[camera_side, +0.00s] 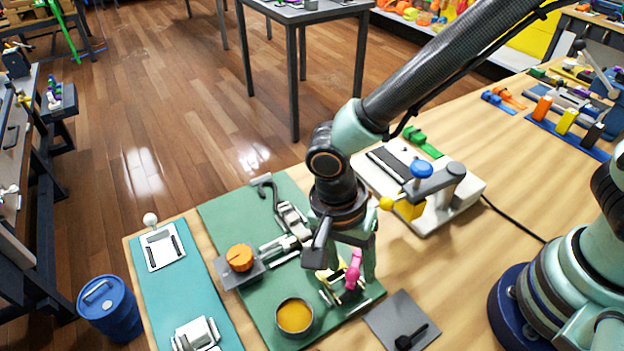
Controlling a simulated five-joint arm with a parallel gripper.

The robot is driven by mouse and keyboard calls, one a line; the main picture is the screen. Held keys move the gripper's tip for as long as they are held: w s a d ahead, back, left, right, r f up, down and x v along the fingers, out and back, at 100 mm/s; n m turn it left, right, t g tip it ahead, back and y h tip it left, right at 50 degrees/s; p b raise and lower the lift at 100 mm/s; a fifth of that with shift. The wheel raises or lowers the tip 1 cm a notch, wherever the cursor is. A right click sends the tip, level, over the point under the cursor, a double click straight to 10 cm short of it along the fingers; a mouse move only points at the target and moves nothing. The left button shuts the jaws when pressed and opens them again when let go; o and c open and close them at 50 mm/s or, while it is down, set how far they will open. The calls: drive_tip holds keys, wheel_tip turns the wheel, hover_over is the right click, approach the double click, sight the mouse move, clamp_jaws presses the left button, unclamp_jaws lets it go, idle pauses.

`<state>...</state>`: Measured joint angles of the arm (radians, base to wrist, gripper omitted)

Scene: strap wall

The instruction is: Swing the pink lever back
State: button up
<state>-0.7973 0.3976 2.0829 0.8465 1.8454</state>
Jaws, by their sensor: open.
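The pink lever (353,269) stands roughly upright near the right edge of the dark green panel (256,297), above a small metal and pale yellow mount. My gripper (346,268) points down right over the lever. Its pale green fingers are open, and the lever shows between or just in front of them. I cannot tell whether a finger touches it. The gripper hides part of the mount.
An orange knob (240,257) and a yellow round cup (294,316) are to the left of the lever. A grey plate with a black handle (410,337) lies to the right. A white device with a blue knob (421,170) stands behind. Bare table is at right.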

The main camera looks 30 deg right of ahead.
drive_tip(key=shift+f, duration=0.4)
clamp_jaws()
drive_tip(key=shift+s+d, duration=0.15)
drive_tip(key=n, duration=0.1)
drive_tip(key=s+d+n, duration=0.1)
drive_tip(key=n, duration=0.1)
drive_tip(key=shift+s+n, duration=0.1)
drive_tip(key=shift+n, duration=0.2)
drive_tip(key=shift+s+d+n, duration=0.2)
drive_tip(key=shift+d+n, duration=0.2)
drive_tip(key=shift+n, duration=0.4)
drive_tip(key=shift+s+d+n, duration=0.2)
drive_tip(key=shift+d+n, duration=0.2)
drive_tip(key=shift+n, duration=0.4)
drive_tip(key=shift+d, duration=0.1)
